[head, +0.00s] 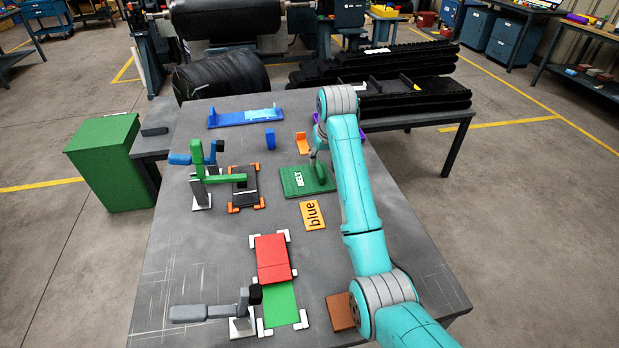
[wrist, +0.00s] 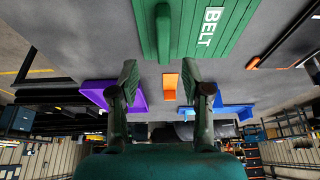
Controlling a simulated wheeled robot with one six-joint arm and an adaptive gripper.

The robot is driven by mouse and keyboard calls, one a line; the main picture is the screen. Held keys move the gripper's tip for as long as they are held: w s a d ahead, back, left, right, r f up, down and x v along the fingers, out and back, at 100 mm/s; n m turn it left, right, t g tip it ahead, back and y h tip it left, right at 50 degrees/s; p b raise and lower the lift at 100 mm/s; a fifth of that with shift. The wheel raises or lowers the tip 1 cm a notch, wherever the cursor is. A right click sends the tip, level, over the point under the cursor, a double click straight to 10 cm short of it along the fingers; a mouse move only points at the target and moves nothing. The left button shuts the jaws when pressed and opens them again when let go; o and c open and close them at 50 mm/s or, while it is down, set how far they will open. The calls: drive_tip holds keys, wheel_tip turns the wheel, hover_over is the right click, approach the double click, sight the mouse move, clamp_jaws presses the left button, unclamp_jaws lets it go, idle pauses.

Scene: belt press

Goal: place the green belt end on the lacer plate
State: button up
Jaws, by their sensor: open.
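The green belt end (head: 292,187) is a flat ribbed piece marked BELT with a raised green handle, lying right of the table's middle. It also shows at the top of the wrist view (wrist: 235,15). My gripper (wrist: 160,75) is open and empty; the handle (wrist: 163,35) lies in line with the gap between its fingers, beyond the tips. In the head view my arm partly hides the gripper. A dark plate (head: 249,186) with orange corner brackets lies left of the belt end, beside a green-handled clamp (head: 197,160); I cannot tell for certain that it is the lacer plate.
A red block (head: 272,258) and green plate (head: 281,303) sit in white corners near a grey clamp (head: 205,312). An orange bracket (head: 302,143) and blue rail (head: 245,117) stand farther back.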

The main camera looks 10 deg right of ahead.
sight(320, 169)
drive_tip(key=shift+s+a+x, duration=0.1)
drive_tip(key=shift+x, duration=1.6)
drive_tip(key=shift+s+a+x, duration=0.1)
drive_tip(key=shift+x, duration=1.55)
clamp_jaws()
